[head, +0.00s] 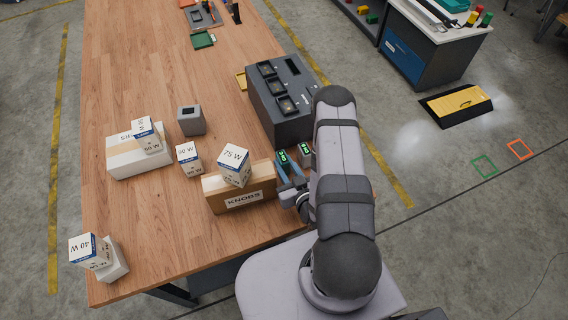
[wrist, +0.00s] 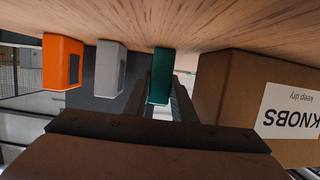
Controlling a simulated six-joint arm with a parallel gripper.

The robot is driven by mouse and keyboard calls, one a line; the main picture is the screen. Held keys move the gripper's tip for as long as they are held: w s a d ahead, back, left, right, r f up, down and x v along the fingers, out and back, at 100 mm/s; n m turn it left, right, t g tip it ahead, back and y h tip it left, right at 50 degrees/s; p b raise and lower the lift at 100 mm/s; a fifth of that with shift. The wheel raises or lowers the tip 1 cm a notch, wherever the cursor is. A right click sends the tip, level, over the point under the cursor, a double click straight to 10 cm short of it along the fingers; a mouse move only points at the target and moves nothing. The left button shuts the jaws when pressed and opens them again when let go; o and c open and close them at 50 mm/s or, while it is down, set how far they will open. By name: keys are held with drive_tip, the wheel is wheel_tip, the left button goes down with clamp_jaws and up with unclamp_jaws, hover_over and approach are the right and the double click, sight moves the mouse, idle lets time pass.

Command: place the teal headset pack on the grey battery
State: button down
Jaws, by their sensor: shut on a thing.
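The teal headset pack (head: 283,158) shows a green display in the head view. It is upright between the fingers of my gripper (head: 289,180), which is shut on it. In the wrist view the pack (wrist: 158,75) sits between the two dark fingers (wrist: 162,98). The wrist picture is upside down, and I cannot tell whether the pack touches the table. The grey battery (wrist: 109,68) stands on the table beside the pack, apart from it. In the head view the grey battery (head: 304,151) is partly hidden by my arm.
An orange battery (wrist: 62,62) stands beyond the grey one. A KNOBS carton (head: 240,197) with a 75 W box (head: 235,161) on it is close to my gripper. A dark charger (head: 272,118) stands behind.

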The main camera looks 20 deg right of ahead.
drive_tip(key=shift+r, duration=0.2)
drive_tip(key=shift+r+b, duration=0.3)
drive_tip(key=shift+r, duration=0.6)
wheel_tip(320, 180, up, 6)
drive_tip(key=shift+r+p, duration=0.15)
drive_tip(key=shift+p, duration=0.85)
drive_tip(key=shift+r+p, duration=0.75)
drive_tip(key=shift+p, duration=0.1)
